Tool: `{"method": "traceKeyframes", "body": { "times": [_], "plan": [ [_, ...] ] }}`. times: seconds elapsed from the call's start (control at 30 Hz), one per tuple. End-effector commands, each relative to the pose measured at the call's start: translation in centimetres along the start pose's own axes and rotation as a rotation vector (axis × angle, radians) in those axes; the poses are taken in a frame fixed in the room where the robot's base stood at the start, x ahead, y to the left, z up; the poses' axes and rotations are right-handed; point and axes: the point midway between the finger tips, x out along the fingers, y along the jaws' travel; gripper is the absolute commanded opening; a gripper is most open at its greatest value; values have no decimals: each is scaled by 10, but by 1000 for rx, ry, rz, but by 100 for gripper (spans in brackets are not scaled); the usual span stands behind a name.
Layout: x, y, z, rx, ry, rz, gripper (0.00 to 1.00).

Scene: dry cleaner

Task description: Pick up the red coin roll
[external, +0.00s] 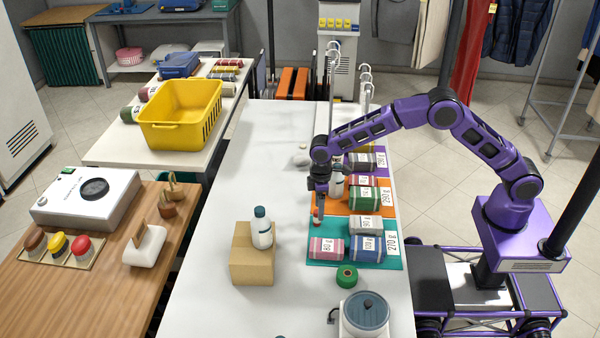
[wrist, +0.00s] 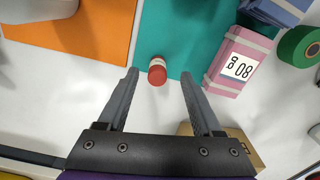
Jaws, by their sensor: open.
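The red coin roll (wrist: 157,72) is a small red cylinder with a pale band. My gripper (wrist: 160,76) is open and empty, with a finger on each side of the roll and clear space to both. In the external view my gripper (external: 320,190) points down above the table, and the red coin roll (external: 317,222) shows small just below it.
A pink bundle marked 80 g (wrist: 237,62) lies right of the roll, with a green tape roll (wrist: 299,46) beyond it. An orange mat (wrist: 85,25) is to the left. A cardboard box (external: 252,265) with a white bottle (external: 261,232) on it stands nearby.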

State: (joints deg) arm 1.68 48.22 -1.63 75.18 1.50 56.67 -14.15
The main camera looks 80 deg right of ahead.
Motion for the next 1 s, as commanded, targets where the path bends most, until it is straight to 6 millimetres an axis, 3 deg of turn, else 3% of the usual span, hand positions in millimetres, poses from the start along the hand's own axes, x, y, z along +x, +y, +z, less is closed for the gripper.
{"method": "traceKeyframes", "body": {
  "times": [0.17,0.4,0.67,1.0],
  "plan": [
    [14,1,-2,0,-1,0,67],
    [48,3,-5,0,-1,0,67],
    [52,3,-5,0,1,0,67],
    [52,3,-5,0,1,0,6]
  ]
}}
